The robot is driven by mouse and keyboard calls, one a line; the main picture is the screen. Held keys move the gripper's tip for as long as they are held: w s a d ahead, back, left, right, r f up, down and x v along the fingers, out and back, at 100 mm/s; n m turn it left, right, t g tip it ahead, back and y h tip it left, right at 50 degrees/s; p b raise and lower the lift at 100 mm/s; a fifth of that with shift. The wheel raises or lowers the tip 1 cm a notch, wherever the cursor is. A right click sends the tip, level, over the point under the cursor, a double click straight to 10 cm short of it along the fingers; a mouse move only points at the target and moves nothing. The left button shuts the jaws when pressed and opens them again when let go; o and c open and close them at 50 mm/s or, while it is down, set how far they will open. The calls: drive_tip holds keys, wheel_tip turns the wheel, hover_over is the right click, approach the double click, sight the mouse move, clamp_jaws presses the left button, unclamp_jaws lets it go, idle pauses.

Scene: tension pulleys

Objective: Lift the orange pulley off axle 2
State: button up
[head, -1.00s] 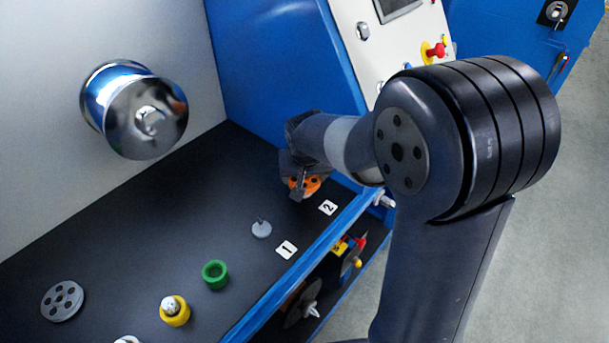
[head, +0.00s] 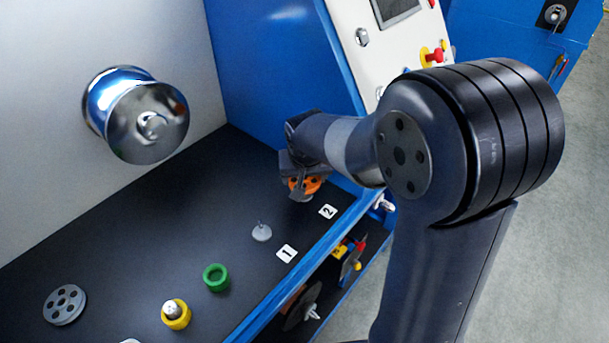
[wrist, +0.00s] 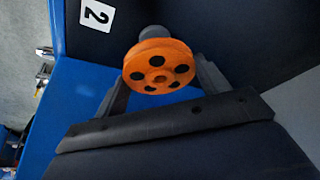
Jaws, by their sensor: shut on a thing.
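The orange pulley (wrist: 153,57) is a disc with several dark holes and a centre hole. My gripper (wrist: 165,80) is shut on it, with one finger on each side of its rim in the wrist view. In the head view the pulley (head: 312,184) shows partly below my gripper (head: 300,190), by the label 2 (head: 328,211). A grey round part, likely axle 2 (wrist: 152,31), shows just behind the pulley in the wrist view. I cannot tell whether the pulley is still around the axle.
An empty grey axle (head: 262,232) stands by label 1 (head: 287,253). A green ring (head: 216,277), a yellow ring with a silver knob (head: 176,314) and a grey pulley (head: 65,304) are on the dark shelf. A blue wall (head: 270,60) and front rail (head: 310,258) bound it.

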drive_tip(key=shift+r, duration=0.2)
drive_tip(key=shift+r+p, duration=0.8)
drive_tip(key=shift+r, duration=0.2)
drive_tip(key=shift+r, duration=0.1)
wheel_tip(320, 180, up, 4)
drive_tip(key=p, duration=0.2)
drive_tip(key=shift+p, duration=0.4)
drive_tip(key=shift+w+f, duration=0.35)
